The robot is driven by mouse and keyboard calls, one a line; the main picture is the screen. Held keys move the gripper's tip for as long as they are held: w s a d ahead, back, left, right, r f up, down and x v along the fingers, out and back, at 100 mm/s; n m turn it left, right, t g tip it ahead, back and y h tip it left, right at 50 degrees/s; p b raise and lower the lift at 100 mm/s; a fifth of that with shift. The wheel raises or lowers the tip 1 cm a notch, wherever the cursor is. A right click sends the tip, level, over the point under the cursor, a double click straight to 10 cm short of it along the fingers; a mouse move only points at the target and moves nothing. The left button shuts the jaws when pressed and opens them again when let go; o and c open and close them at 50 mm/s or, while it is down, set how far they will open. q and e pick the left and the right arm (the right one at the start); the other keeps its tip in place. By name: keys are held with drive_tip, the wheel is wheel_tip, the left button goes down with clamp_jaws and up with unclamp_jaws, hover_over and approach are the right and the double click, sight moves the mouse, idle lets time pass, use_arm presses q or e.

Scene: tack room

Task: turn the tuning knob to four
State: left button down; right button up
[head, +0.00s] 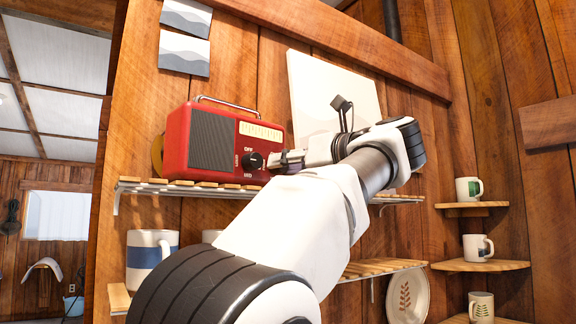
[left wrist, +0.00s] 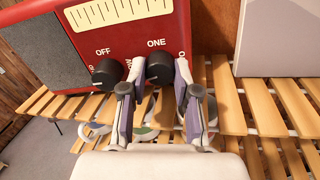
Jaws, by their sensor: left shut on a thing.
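The red radio (head: 222,120) stands on a slatted shelf in the head view, with a dark grille and a cream dial. In the left wrist view its front carries two black knobs. The left knob (left wrist: 107,73) has OFF above it. The right knob, which I take as the tuning knob (left wrist: 159,68), has ONE above it; other labels are partly hidden. My left gripper (head: 279,160) reaches the radio's front from the right. In the left wrist view the left gripper (left wrist: 160,80) has its fingers on either side of the tuning knob, shut on it. I cannot read the knob's pointer.
The slatted shelf (left wrist: 268,110) runs under the radio. A pale canvas (head: 308,85) leans behind my arm. Mugs stand below, including a blue-banded mug (head: 148,255), and on corner shelves (head: 480,266) at right. The left knob sits close beside my left finger.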

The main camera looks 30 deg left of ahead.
use_arm(q)
drive_tip(key=m, duration=0.3)
drive_tip(key=c, duration=0.8)
unclamp_jaws()
drive_tip(key=shift+a, duration=0.1)
drive_tip(key=shift+c, duration=0.2)
drive_tip(key=shift+a, duration=0.15)
drive_tip(key=s+d, duration=0.1)
drive_tip(key=d, duration=0.6)
drive_tip(key=shift+s+f, duration=0.15)
drive_tip(key=shift+s, duration=0.1)
